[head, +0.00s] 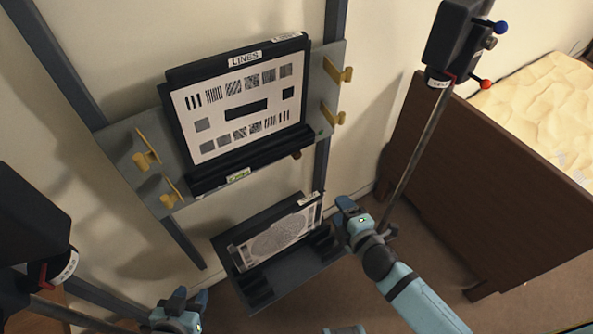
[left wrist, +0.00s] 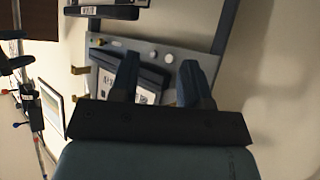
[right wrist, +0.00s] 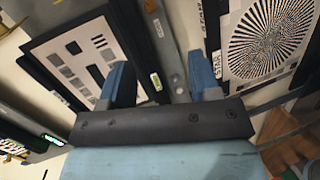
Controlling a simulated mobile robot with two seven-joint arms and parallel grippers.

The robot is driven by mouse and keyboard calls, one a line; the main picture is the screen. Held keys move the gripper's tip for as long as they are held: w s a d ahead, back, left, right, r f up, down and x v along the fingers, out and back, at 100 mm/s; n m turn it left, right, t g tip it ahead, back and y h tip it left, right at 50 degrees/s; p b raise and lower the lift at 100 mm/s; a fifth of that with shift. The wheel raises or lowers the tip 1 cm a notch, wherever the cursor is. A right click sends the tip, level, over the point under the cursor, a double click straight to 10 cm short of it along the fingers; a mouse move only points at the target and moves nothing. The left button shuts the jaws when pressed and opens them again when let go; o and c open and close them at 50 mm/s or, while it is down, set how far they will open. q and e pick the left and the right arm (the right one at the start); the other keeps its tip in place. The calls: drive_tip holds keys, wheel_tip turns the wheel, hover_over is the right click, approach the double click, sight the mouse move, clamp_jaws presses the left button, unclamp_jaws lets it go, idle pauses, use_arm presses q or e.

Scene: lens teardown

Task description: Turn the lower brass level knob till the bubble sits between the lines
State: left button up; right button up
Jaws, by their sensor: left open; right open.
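A chart board labelled LINES (head: 240,105) hangs on a grey plate (head: 127,135) on the wall. A small yellow-green level vial (head: 239,175) sits on the dark ledge below the chart; its bubble is too small to make out. Brass knobs stick out in pairs: the right upper (head: 343,75) and right lower (head: 333,115), the left upper (head: 147,160) and left lower (head: 171,192). My right gripper (head: 350,210) is open and empty, below and right of the plate, apart from the knobs. My left gripper (head: 183,303) is open and empty, low at the left.
A second board with a round ray chart (head: 278,238) stands below, between my grippers; it also shows in the right wrist view (right wrist: 268,42). A lamp stand with red and blue knobs (head: 460,45) rises at the right, before a brown wooden bed frame (head: 480,180). Another dark lamp (head: 25,240) is at left.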

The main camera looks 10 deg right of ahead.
sight(298, 157)
drive_tip(key=w+a+f+n+y+b, duration=0.1)
drive_tip(key=w+a+n+b, duration=0.1)
drive_tip(key=w+n, duration=0.4)
drive_tip(key=w+a+f+n+t+y+b, duration=0.1)
drive_tip(key=w+a+n+b, duration=0.1)
drive_tip(key=w+n, duration=0.4)
drive_tip(key=w+a+f+n+t+y+b, duration=0.1)
drive_tip(key=w+a+n+b, duration=0.2)
drive_tip(key=w, duration=0.7)
drive_tip(key=shift+f+n+b, duration=0.25)
drive_tip(key=shift+n+b, duration=0.35)
drive_tip(key=shift+n, duration=0.8)
drive_tip(key=shift+w+a, duration=0.1)
drive_tip(key=shift+w, duration=0.2)
drive_tip(key=shift+w+a, duration=0.1)
drive_tip(key=shift+w, duration=0.05)
drive_tip(key=shift+y, duration=0.3)
drive_tip(key=c, duration=0.9)
